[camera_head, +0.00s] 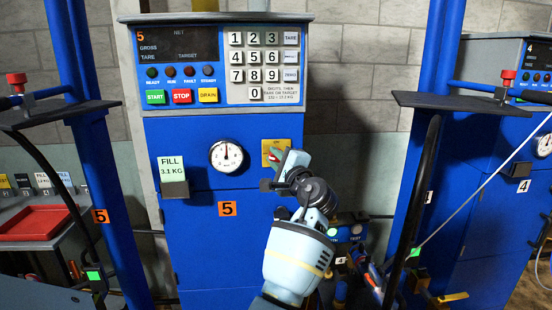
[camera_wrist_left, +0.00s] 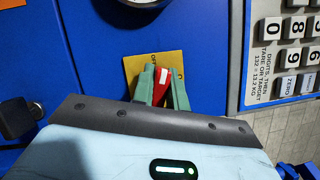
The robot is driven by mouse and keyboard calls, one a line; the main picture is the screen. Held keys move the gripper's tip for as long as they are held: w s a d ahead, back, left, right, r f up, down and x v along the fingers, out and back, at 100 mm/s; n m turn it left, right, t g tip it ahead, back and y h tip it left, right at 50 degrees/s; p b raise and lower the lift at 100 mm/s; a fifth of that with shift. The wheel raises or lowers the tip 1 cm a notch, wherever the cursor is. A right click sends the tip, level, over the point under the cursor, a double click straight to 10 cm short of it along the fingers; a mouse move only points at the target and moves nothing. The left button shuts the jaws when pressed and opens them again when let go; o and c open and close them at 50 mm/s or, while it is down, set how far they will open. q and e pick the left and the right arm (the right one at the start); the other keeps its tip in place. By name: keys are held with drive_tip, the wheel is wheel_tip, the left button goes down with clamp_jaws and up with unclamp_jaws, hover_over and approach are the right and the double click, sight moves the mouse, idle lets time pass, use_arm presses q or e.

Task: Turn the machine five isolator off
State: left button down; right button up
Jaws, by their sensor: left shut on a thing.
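The machine five isolator is a red handle (camera_wrist_left: 161,88) with a white mark, on a yellow plate (camera_head: 268,147) right of the round dial on the blue cabinet. The yellow plate also shows in the left wrist view (camera_wrist_left: 132,66). My left gripper (camera_head: 277,160) is at the plate; in the left wrist view its green fingers (camera_wrist_left: 162,82) are shut on the red handle, one on each side. The fingers hide most of the handle in the head view. The plate's lettering is partly covered, so I cannot tell which position the handle points to. My right gripper is not in view.
Above is machine five's panel (camera_head: 221,62) with a keypad and START, STOP and DRAIN buttons. A round dial (camera_head: 227,156) and a FILL 3.1 KG card (camera_head: 171,167) are left of the isolator. Blue posts with dark shelves (camera_head: 455,104) stand either side. Machine four (camera_head: 500,190) is at the right.

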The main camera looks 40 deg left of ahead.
use_arm(q)
drive_tip(key=n+h, duration=0.1)
drive_tip(key=n, duration=0.2)
drive_tip(key=shift+g, duration=0.3)
drive_tip(key=shift+f+n, duration=0.1)
drive_tip(key=shift+n, duration=0.2)
drive_tip(key=shift+p, duration=0.3)
drive_tip(key=c, duration=1.4)
unclamp_jaws()
